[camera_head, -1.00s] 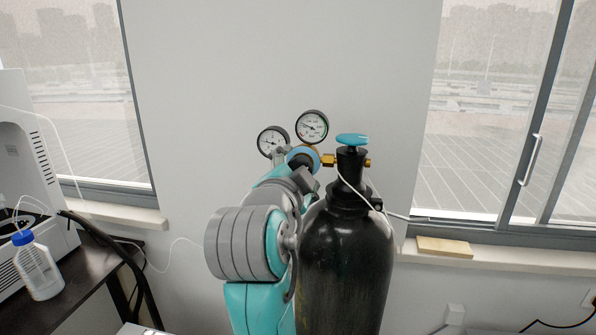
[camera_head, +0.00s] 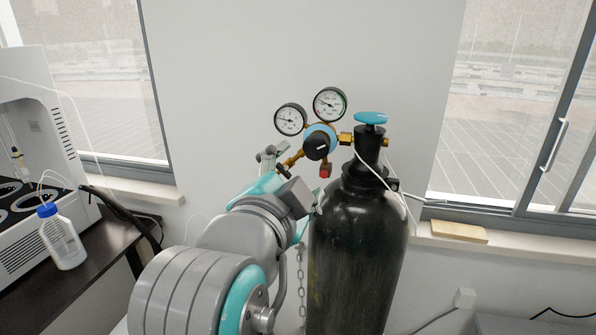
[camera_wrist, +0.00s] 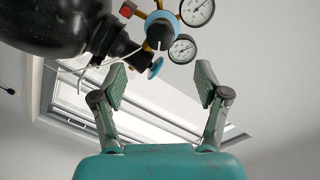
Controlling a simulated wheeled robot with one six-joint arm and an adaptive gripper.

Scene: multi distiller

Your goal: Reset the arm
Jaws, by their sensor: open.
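My arm, grey and teal, reaches up in the head view to the left of the black gas cylinder (camera_head: 358,245). My gripper (camera_wrist: 160,85) shows in the wrist view with its two fingers spread wide and nothing between them. In the head view the gripper is partly hidden by my arm. The regulator (camera_head: 320,141) with two round gauges sits at the cylinder's neck, beyond my gripper. It also shows in the wrist view (camera_wrist: 160,32), upside down and apart from the fingers. The cylinder's valve has a teal knob (camera_head: 370,118) on top.
A dark table (camera_head: 105,255) at the left bears a white machine (camera_head: 35,150) and a blue-capped bottle (camera_head: 62,238). A chain (camera_head: 301,280) hangs beside the cylinder. A wooden block (camera_head: 458,231) lies on the right window sill. The wall behind the regulator is bare.

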